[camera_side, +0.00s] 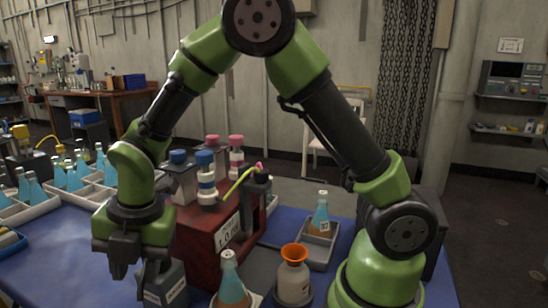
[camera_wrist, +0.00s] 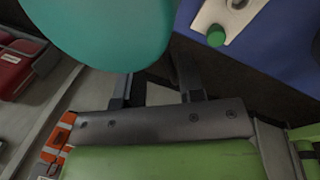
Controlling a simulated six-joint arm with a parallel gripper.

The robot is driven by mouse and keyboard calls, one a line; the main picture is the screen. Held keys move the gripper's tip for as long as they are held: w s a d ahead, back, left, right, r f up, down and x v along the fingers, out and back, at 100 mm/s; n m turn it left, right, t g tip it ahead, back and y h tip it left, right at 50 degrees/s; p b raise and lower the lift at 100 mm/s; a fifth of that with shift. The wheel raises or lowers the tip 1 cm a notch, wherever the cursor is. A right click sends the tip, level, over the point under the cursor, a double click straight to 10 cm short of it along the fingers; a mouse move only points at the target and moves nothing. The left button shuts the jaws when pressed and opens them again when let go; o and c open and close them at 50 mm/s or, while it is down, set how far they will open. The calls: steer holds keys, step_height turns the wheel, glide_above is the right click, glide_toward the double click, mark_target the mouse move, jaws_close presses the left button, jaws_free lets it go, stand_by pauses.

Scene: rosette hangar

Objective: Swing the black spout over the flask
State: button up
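My gripper (camera_side: 138,268) points down at the front left of the red dispenser (camera_side: 205,242), by a grey labelled block (camera_side: 168,288). In the wrist view its two dark fingers (camera_wrist: 158,90) stand apart with nothing gripped between them. A small black piece (camera_side: 262,177), beside a yellow-green tube with a pink tip, sits at the dispenser's right end; I cannot tell if it is the spout. A conical flask (camera_side: 231,282) with blue and brown colouring stands in front of the dispenser. Another blue flask (camera_side: 320,216) stands in a grey tray behind it to the right.
A bottle with an orange funnel (camera_side: 293,256) stands right of the front flask. Blue- and pink-capped bottles (camera_side: 206,178) top the dispenser. Racks of blue flasks (camera_side: 75,180) fill the left. A large teal shape (camera_wrist: 100,30) and a green knob (camera_wrist: 216,36) show in the wrist view.

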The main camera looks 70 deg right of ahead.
step_height(320, 180, up, 10)
steer(key=w+m, duration=0.1)
steer(key=m, duration=0.5)
steer(key=s+d+r+m+t, duration=0.1)
steer(key=s+d+r+m, duration=0.1)
steer(key=s+m, duration=0.4)
steer(key=s+d+r+m+t, duration=0.1)
steer(key=s+d+m+t, duration=0.1)
steer(key=s+m, duration=0.4)
steer(key=s+d+r+m+t+y, duration=0.1)
steer(key=s+d+m, duration=0.3)
steer(key=m, duration=0.5)
steer(key=shift+s+d+r+m+t, duration=0.35)
steer(key=shift+s+r+t, duration=0.35)
steer(key=shift+s, duration=0.5)
steer(key=shift+r, duration=0.1)
